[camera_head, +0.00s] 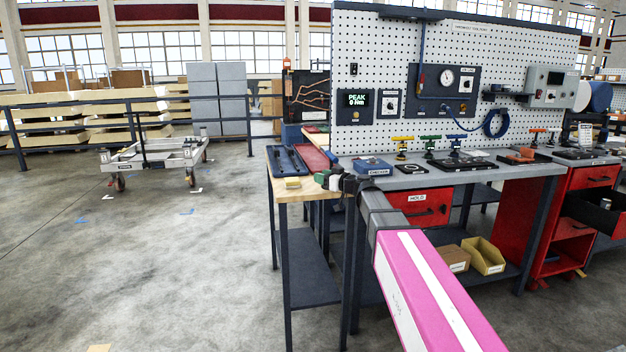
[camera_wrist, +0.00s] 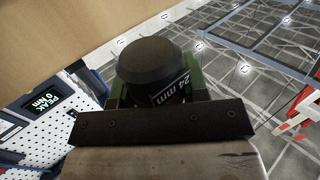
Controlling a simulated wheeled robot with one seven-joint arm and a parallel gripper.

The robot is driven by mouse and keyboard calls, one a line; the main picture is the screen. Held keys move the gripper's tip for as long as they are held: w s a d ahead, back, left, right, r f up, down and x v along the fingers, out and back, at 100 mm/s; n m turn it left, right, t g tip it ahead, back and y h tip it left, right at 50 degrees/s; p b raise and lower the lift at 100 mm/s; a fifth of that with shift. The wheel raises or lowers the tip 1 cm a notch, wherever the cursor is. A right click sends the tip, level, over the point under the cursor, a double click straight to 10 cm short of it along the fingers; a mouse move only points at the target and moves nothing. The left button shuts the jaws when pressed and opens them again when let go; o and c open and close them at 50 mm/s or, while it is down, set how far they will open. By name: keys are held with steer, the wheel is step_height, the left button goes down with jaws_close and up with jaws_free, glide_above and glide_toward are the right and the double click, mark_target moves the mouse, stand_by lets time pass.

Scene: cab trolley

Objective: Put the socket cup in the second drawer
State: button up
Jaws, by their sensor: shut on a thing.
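The socket cup (camera_wrist: 152,62) is a dark, round-topped piece with a white "24 mm" label in the wrist view. My gripper (camera_wrist: 156,92) is shut on it, with a green finger on each side. In the head view my gripper (camera_head: 334,181) is small, at the far end of my pink arm, by the corner of the wooden-topped table. The cup is hard to make out there. A red cabinet at the right has a closed upper drawer (camera_head: 597,178) and, below it, a pulled-out drawer (camera_head: 590,216) with a dark inside and a small can-like object in it.
A grey workbench (camera_head: 440,178) with coloured-handled tools stands beyond my arm, under a pegboard (camera_head: 400,60). A red "HOLD" drawer (camera_head: 430,214) hangs below it. The wooden-topped table (camera_head: 290,195) carries trays. A yellow bin (camera_head: 487,262) sits on the lower shelf.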

steer(key=shift+x, duration=0.85)
steer(key=x, duration=0.3)
steer(key=shift+w+a, duration=0.25)
steer(key=shift+a, duration=0.05)
steer(key=shift+s+d+f, duration=0.15)
steer(key=shift+s+f, duration=0.05)
steer(key=shift+f, duration=0.55)
steer(key=o, duration=0.5)
steer(key=shift+f, duration=0.1)
steer(key=o, duration=0.4)
steer(key=shift+o, duration=0.2)
